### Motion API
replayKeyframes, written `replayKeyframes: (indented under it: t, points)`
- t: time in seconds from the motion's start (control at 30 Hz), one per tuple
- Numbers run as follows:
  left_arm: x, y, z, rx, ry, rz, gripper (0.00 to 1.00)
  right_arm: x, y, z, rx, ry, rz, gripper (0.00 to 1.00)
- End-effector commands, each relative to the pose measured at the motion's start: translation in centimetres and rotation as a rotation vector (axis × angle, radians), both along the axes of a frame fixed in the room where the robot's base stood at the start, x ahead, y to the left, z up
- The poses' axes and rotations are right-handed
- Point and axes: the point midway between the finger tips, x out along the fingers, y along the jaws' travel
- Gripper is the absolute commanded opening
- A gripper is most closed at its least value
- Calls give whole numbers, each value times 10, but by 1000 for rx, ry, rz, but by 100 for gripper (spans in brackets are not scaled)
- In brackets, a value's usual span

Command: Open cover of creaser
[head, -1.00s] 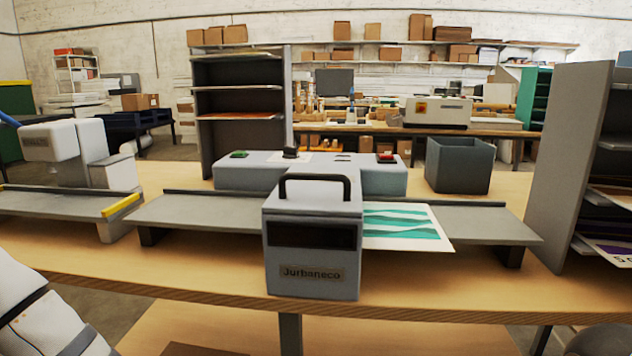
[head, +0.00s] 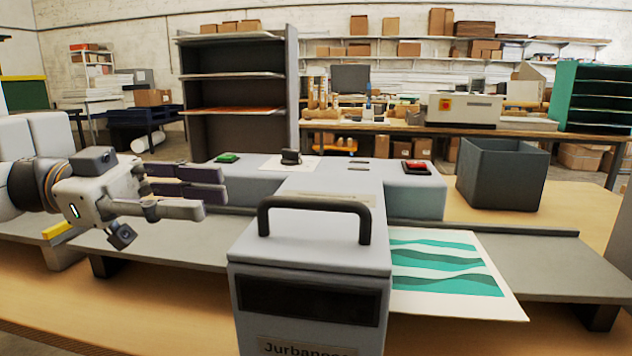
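The creaser (head: 412,200) is a grey machine on the wooden table, with a green button (head: 228,157) at left and a red button (head: 416,167) at right. Its grey front cover (head: 310,243) has a black handle (head: 312,207) on top, a dark window and a "Jurbaneco" label; it looks closed. My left gripper (head: 215,193) is left of the cover, in front of the machine body, with its fingers pointing right. The fingers are spread apart with nothing seen between them, and are clear of the handle. My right gripper is out of view.
A printed teal sheet (head: 445,268) lies on the right feed table (head: 562,262), beside the cover. A dark grey bin (head: 502,172) stands at right behind it. A dark shelf unit (head: 236,92) stands behind the creaser. The left feed table (head: 160,245) is bare.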

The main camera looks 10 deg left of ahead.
Motion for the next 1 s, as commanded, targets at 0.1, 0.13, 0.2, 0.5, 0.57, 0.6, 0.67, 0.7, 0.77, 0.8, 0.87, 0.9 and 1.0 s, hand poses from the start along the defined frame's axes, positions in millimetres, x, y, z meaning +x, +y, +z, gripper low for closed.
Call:
replayKeyframes:
  t: [0.1, 0.13, 0.2, 0.5, 0.57, 0.6, 0.67, 0.7, 0.77, 0.8, 0.87, 0.9, 1.0]
  points:
    - [-1, -12, 1, 2, 0, -6, 30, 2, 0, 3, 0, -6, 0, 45]
    - [-1, -17, 1, 3, 0, -5, 30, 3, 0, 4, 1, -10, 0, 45]
    - [-2, -35, 2, 4, -1, -7, 30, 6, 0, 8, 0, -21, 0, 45]
    - [-1, -104, 1, 4, 0, -3, 30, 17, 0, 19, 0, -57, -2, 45]
    - [-1, -112, 1, 2, 2, -2, 30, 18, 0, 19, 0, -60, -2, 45]
    - [-1, -116, 0, 2, 2, -2, 30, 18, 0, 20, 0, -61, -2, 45]
    - [-1, -120, 0, 2, 1, -2, 30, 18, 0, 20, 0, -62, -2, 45]
    - [0, -121, -1, 2, 2, -1, 30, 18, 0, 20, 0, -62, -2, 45]
    - [0, -122, -1, 2, 3, 0, 30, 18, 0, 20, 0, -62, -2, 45]
    - [0, -122, -1, 2, 3, 0, 30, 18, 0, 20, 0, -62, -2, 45]
    - [0, -122, -1, 2, 3, 0, 30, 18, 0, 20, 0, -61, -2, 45]
    - [0, -121, -1, 2, 3, 0, 30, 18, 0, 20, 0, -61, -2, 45]
    - [0, -121, -1, 2, 3, 0, 12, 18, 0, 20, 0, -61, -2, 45]
